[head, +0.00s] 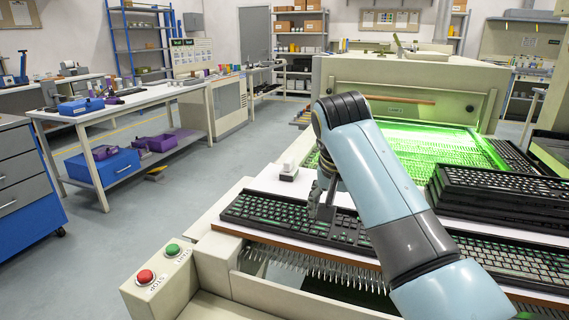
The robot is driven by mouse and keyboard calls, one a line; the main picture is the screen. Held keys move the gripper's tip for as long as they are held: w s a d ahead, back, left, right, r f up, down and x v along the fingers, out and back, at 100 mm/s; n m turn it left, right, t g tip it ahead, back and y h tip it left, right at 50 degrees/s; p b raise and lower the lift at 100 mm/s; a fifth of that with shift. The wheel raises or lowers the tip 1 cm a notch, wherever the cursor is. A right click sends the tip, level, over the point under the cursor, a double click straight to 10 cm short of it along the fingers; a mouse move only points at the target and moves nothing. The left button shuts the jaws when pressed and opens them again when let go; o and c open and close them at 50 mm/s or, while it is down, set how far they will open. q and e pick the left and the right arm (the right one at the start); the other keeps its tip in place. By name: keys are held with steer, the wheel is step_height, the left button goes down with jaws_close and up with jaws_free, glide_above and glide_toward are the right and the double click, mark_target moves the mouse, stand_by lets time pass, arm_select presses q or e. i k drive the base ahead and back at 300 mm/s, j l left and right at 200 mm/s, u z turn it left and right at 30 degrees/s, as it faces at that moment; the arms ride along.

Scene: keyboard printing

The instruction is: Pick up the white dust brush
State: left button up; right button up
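A small white object (289,172) stands on the pale board at the back left of the keyboard. It may be the white dust brush, but it is too small to be sure. My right gripper (322,208) points down over the black keyboard (262,208), to the right of and nearer than the white object. The arm partly covers the gripper, and I cannot tell whether its fingers are apart or closed. My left gripper is out of view.
Several black keyboards are stacked (500,185) at the right. The printing machine (400,85) glows green inside behind my arm. A control box with a red stop button (145,277) and a green button (172,249) is at front left. Open floor lies left.

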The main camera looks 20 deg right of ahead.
mark_target(289, 173)
steer(key=i, duration=1.2)
